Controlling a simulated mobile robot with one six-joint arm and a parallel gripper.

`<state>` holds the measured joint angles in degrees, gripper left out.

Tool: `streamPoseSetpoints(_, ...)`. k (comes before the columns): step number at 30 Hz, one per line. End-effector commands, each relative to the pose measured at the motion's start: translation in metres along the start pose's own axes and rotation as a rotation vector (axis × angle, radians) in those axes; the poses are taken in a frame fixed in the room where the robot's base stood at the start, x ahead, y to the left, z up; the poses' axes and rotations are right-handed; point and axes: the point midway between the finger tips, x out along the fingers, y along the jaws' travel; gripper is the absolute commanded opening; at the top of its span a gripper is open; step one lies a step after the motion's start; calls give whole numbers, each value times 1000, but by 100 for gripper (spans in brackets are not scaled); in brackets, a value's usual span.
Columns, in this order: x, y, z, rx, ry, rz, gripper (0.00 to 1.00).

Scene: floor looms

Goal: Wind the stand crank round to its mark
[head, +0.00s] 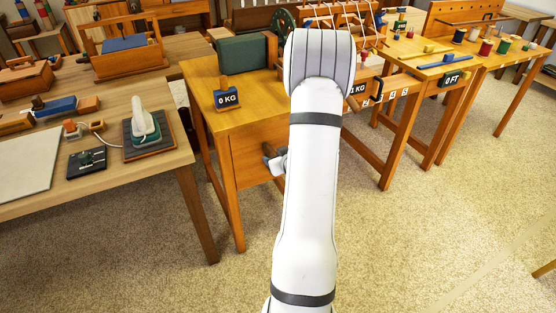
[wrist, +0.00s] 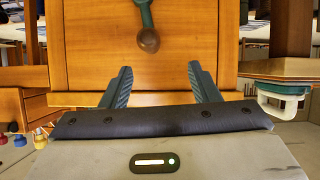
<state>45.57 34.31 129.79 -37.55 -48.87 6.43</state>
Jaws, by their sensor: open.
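The stand crank shows in the wrist view as a green arm with a round brown wooden knob (wrist: 148,40) at its end, against the wooden front panel of the stand (wrist: 90,45). The knob hangs at the bottom of the crank arm. My gripper (wrist: 158,78) is open and empty, its two dark fingers spread below and either side of the knob, apart from it. In the head view my white arm hides the crank, and only part of my gripper (head: 274,162) shows beside the stand's front (head: 250,152). I cannot make out the crank's mark.
On the stand's top sit a green box (head: 243,54) and a "0 KG" sign (head: 227,98). A table (head: 170,172) with a white iron-shaped thing (head: 144,124) stands at the left. Wooden benches with spools (head: 486,47) stand at the right. The carpet (head: 430,230) in front is clear.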

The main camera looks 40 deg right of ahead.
Motion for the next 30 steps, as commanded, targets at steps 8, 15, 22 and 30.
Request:
streamPoseSetpoints(8, 7, 18, 21, 46, 96, -23, 56)
streamPoseSetpoints(15, 32, 16, 19, 44, 98, -26, 56)
streamPoseSetpoints(22, 62, 16, 16, 44, 97, -24, 56)
streamPoseSetpoints(30, 80, 16, 14, 46, 97, -23, 56)
